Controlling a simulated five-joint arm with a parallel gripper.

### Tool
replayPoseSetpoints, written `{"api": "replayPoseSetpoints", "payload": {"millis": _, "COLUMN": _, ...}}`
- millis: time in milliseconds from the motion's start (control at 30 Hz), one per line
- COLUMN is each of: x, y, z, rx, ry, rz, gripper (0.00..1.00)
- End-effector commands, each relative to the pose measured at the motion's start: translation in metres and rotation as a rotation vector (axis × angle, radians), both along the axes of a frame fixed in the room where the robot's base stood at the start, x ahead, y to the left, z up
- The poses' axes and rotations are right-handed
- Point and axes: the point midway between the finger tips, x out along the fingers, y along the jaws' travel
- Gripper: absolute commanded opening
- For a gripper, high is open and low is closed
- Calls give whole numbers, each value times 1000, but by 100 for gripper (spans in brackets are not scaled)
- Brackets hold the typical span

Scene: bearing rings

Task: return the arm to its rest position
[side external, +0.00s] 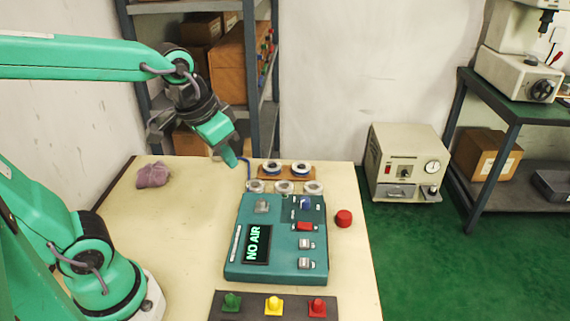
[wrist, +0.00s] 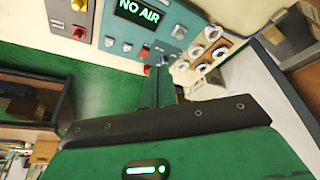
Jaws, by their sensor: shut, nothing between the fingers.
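My gripper (side external: 232,160) is shut and empty, held in the air above the back of the table, pointing down and to the right in the side external view. In the wrist view its closed fingers (wrist: 159,75) show in the middle. My green arm reaches in from the left, bent at the joint above the table. The teal control box (side external: 235,262) with a "NO AIR" display stands in front of the gripper, apart from it. Several bearing rings (side external: 285,187) are behind the box, some on a brown wooden board (side external: 287,172).
A crumpled purple cloth (side external: 153,175) lies at the table's back left. A red round knob (side external: 344,218) is right of the box. A dark strip (side external: 252,308) with green, yellow and red pieces is in front. A shelf (side external: 262,90) stands behind. The table's left middle is clear.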

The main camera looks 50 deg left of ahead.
Motion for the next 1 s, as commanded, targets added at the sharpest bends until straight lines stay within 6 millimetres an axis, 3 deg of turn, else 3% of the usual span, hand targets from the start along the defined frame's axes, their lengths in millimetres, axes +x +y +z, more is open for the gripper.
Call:
{"api": "replayPoseSetpoints", "payload": {"millis": 200, "x": -33, "y": 11, "z": 4, "rx": -5, "ry": -74, "rz": 39, "gripper": 0}}
{"api": "replayPoseSetpoints", "payload": {"millis": 400, "x": -52, "y": 16, "z": 3, "rx": -8, "ry": -118, "rz": 63, "gripper": 0}}
{"api": "replayPoseSetpoints", "payload": {"millis": 1000, "x": -58, "y": 17, "z": 1, "rx": -8, "ry": -131, "rz": 70, "gripper": 0}}
